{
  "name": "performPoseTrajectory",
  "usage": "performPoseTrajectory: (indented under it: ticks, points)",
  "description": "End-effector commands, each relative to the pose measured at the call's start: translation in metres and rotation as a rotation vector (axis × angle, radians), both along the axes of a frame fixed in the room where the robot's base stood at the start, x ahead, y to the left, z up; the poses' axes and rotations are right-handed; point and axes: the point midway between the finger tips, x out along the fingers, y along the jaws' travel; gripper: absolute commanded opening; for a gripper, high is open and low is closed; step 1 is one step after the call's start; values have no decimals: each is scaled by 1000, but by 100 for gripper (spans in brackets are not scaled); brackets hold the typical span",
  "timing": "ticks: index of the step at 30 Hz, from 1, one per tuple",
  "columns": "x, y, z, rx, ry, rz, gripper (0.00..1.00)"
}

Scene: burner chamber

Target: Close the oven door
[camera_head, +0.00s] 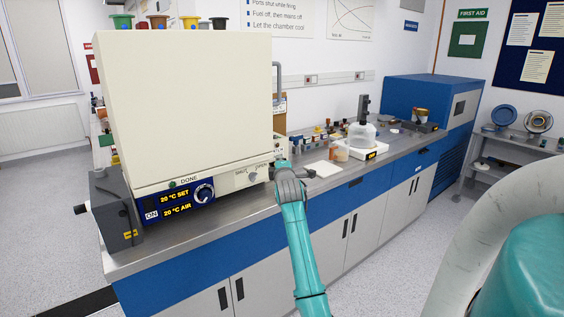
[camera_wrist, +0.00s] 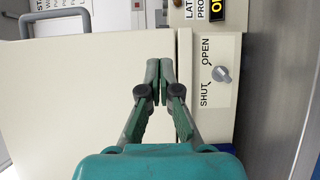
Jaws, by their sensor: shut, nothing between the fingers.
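The oven (camera_head: 185,100) is a large cream box on the bench at left in the head view. Its broad cream face fills the left of the wrist view (camera_wrist: 80,90). A grey bar handle (camera_head: 279,80) stands at its right edge; a grey bar also shows at top left in the wrist view (camera_wrist: 55,18). Whether the door stands ajar I cannot tell. A knob (camera_wrist: 221,74) sits between SHUT and OPEN labels on the strip below the face. My gripper (camera_wrist: 159,65) is shut and empty, over the cream face near its seam with that strip; contact is unclear.
The control panel (camera_head: 176,204) reads 20 °C SET and AIR. The steel bench (camera_head: 230,205) runs right, carrying small jars and a white scale-like device (camera_head: 362,145). A blue cabinet (camera_head: 405,100) stands at the far end. Grey floor (camera_head: 420,260) is open in front of the bench.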

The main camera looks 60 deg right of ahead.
Motion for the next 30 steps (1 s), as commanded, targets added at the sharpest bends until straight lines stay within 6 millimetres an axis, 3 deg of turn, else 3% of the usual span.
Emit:
performPoseTrajectory:
  ticks: [21, 30]
  points:
    - [-87, -27, 0, -1, 1, -2, 0]
    - [-95, -30, 0, -1, 1, 0, 0]
